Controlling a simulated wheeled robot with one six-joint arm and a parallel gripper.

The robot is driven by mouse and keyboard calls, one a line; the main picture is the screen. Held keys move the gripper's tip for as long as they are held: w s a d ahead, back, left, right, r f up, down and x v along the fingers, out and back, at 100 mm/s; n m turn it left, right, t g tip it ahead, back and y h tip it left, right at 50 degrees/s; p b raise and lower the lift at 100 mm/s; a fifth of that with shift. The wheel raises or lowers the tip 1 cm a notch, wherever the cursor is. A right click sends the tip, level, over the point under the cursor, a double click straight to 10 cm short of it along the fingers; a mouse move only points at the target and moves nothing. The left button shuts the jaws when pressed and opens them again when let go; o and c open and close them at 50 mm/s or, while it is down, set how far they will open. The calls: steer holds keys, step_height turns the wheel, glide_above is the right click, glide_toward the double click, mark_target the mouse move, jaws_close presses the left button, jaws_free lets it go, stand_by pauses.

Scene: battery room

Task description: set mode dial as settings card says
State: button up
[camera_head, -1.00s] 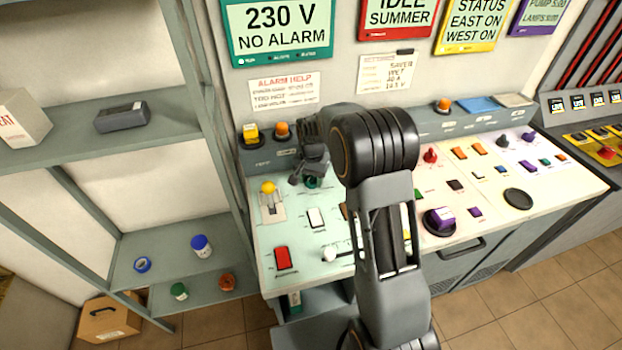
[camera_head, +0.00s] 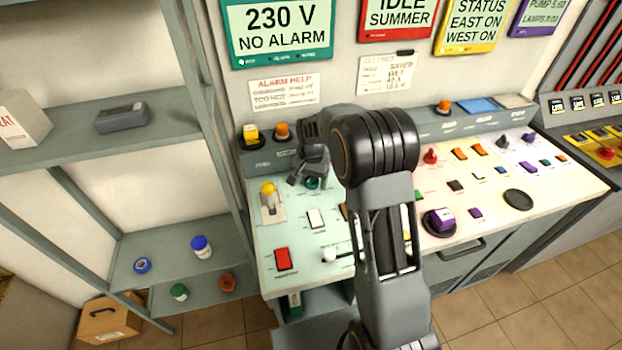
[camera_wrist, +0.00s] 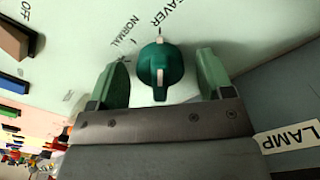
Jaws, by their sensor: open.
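The green mode dial (camera_wrist: 160,68) sits on the pale green panel, with NORMAL and SAVER printed around it. Its ridge lies roughly upright in the wrist view, its upper end near the mark below SAVER. My gripper (camera_wrist: 162,60) is open, one finger on each side of the dial, with gaps showing. In the head view the dial (camera_head: 312,183) is partly hidden by my gripper (camera_head: 305,178).
A yellow-knobbed lever (camera_head: 268,188), white rocker (camera_head: 316,218), red rocker (camera_head: 283,258) and white knob (camera_head: 329,255) stand near the dial. A grey raised ledge with a LAMP label (camera_wrist: 290,138) is close to my gripper. Shelves (camera_head: 150,120) stand at the left.

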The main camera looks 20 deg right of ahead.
step_height(320, 180, up, 14)
steer(key=shift+b, duration=0.3)
stand_by(0.3)
steer(key=shift+f, duration=0.1)
stand_by(0.4)
